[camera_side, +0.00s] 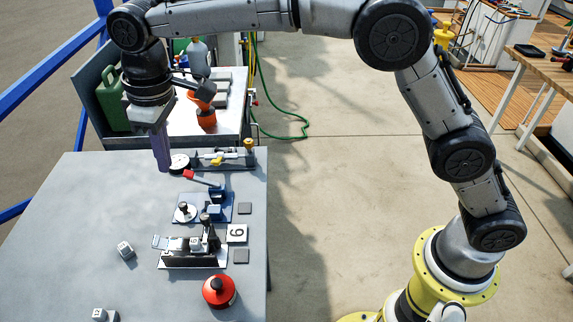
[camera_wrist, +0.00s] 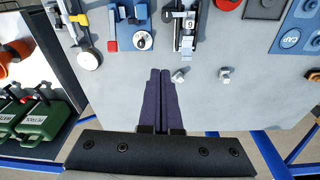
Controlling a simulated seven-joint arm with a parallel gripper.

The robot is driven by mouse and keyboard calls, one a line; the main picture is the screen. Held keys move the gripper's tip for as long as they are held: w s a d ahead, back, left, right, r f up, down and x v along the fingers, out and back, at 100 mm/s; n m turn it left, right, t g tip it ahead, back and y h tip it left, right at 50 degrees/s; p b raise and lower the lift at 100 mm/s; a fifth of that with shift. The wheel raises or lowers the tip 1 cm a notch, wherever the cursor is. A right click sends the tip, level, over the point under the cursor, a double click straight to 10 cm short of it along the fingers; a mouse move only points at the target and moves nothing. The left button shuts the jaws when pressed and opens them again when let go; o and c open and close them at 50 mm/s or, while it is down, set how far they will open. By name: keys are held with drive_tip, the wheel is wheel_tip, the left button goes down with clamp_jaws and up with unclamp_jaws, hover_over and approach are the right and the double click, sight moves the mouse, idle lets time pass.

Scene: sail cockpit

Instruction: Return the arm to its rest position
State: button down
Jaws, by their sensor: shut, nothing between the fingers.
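My gripper (camera_side: 162,165) hangs from my arm, pointing down above the far part of the grey table (camera_side: 60,215). Its two purple fingers are closed together with nothing between them. In the wrist view the closed fingers (camera_wrist: 160,75) show over bare grey table top. They are apart from the fixtures and small blocks on the table. My arm arches from its yellow base at the lower right, up and across to the left.
Small fixtures, including a blue one (camera_side: 218,212), line the table's right part. A red round container (camera_side: 219,291) and white blocks (camera_side: 125,250) stand nearer. Behind is a bench with a green can (camera_side: 112,98). A blue rail (camera_side: 50,80) runs at left. The table's left side is clear.

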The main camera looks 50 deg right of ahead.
drive_tip(key=s+d+r+m+t, duration=0.2)
drive_tip(key=s+d+r, duration=0.1)
drive_tip(key=d+r, duration=0.8)
drive_tip(key=s+d+r+m+t, duration=0.1)
drive_tip(key=s+d+r+m, duration=0.15)
drive_tip(key=s+d, duration=0.8)
drive_tip(key=s+d+f+m+t, duration=0.1)
drive_tip(key=s+d+f+m, duration=0.15)
drive_tip(key=s+d, duration=0.65)
drive_tip(key=s+f, duration=0.7)
drive_tip(key=f, duration=0.3)
drive_tip(key=shift+s+d+m+h, duration=0.15)
drive_tip(key=shift+s+m+h, duration=0.1)
drive_tip(key=shift+m+h, duration=0.15)
